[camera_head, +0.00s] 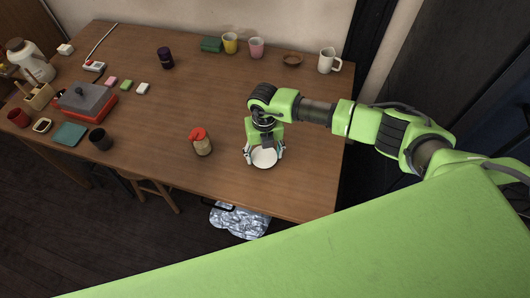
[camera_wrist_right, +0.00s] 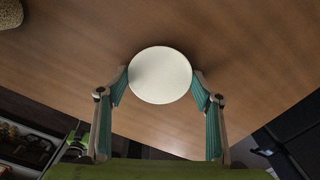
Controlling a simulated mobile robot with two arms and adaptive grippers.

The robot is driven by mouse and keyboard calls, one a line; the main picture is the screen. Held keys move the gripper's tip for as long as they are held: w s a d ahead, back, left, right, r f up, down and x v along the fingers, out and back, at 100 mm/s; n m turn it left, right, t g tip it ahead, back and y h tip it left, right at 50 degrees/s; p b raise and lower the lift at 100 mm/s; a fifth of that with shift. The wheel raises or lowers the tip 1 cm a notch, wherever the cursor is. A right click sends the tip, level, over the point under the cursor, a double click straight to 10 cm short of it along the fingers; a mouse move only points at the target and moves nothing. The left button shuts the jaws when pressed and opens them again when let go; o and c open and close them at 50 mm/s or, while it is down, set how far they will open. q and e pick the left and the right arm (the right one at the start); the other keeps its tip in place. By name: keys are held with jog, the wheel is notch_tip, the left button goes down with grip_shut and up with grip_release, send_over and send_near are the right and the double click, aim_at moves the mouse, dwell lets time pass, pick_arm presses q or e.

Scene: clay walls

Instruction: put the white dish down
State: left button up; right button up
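The white dish (camera_head: 264,158) is round and shallow, over the front right part of the wooden table (camera_head: 310,180). My right gripper (camera_head: 265,152) points down, with its two fingers on opposite sides of the dish. In the right wrist view the dish (camera_wrist_right: 160,75) sits between the green-padded fingertips (camera_wrist_right: 160,84), which meet its rim on both sides. The gripper is shut on the dish. I cannot tell whether the dish touches the table or hangs just above it. My left gripper is not in view.
A red-lidded jar (camera_head: 201,142) stands left of the dish. A white mug (camera_head: 328,61), a brown bowl (camera_head: 292,60), a pink cup (camera_head: 256,47) and a yellow mug (camera_head: 230,43) stand at the back. The table's front edge is close to the dish. Bare table lies around it.

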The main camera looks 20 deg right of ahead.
aim_at(265, 156)
jog(key=shift+o, duration=0.9)
jog(key=shift+w+d+f, duration=0.1)
jog(key=shift+w+d, duration=0.05)
jog(key=shift+d, duration=0.1)
jog(key=shift+a+r, duration=0.1)
jog(key=shift+r, duration=0.45)
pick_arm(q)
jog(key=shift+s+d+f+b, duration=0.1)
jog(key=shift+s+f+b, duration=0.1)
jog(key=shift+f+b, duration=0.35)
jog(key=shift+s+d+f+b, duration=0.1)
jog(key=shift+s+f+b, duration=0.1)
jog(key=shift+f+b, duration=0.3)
pick_arm(e)
notch_tip(265, 156, up, 12)
jog(key=shift+f, duration=0.2)
